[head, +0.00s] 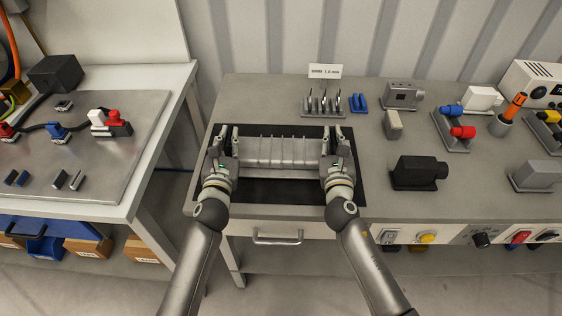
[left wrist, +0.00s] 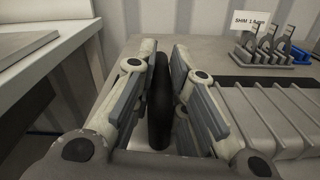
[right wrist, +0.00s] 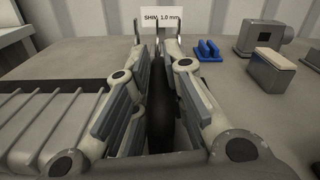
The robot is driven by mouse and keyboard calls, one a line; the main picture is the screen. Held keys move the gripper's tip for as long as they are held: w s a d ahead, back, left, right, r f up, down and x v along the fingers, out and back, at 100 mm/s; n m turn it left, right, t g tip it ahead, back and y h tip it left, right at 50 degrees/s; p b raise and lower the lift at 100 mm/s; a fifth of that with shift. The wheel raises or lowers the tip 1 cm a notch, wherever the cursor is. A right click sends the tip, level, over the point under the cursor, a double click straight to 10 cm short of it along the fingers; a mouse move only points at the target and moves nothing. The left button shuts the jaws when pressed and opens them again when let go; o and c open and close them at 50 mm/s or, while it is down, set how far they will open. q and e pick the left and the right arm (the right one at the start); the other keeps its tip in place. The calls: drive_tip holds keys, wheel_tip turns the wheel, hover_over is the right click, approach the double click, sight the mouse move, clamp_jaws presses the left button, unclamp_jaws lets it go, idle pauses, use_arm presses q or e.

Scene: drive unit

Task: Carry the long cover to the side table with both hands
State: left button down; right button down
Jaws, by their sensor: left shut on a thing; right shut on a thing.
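The long cover (head: 280,152) is a light grey ribbed piece lying across the black mat (head: 285,190) on the main bench. It also shows in the left wrist view (left wrist: 262,112) and the right wrist view (right wrist: 50,108). My left gripper (head: 222,137) is at its left end, shut on a black handle (left wrist: 159,105). My right gripper (head: 338,137) is at its right end, shut on a matching black handle (right wrist: 158,112). I cannot tell whether the cover touches the mat. The side table (head: 175,100) stands to the left.
A metal plate (head: 75,135) with connectors and small parts covers much of the side table. A gap separates the two tables. A shim rack (head: 323,108), blue pieces (head: 359,102) and a black block (head: 418,172) stand near the cover. A drawer handle (head: 277,238) is below.

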use_arm(q)
drive_tip(key=shift+f, duration=0.45)
use_arm(e)
drive_tip(key=shift+w+d, duration=0.1)
drive_tip(key=shift+d, duration=0.05)
use_arm(q)
drive_tip(key=c, duration=1.9)
unclamp_jaws()
drive_tip(key=shift+s+f, duration=0.1)
use_arm(e)
drive_tip(key=c, duration=1.9)
unclamp_jaws()
use_arm(q)
drive_tip(key=o, duration=0.4)
use_arm(e)
drive_tip(key=o, duration=0.4)
use_arm(q)
drive_tip(key=s, duration=0.7)
drive_tip(key=shift+s+a, duration=0.1)
drive_tip(key=shift+s, duration=0.3)
use_arm(e)
drive_tip(key=shift+s+f, duration=0.2)
use_arm(q)
drive_tip(key=shift+s, duration=0.1)
use_arm(e)
drive_tip(key=s, duration=0.8)
drive_tip(key=s+a, duration=0.1)
drive_tip(key=s, duration=0.3)
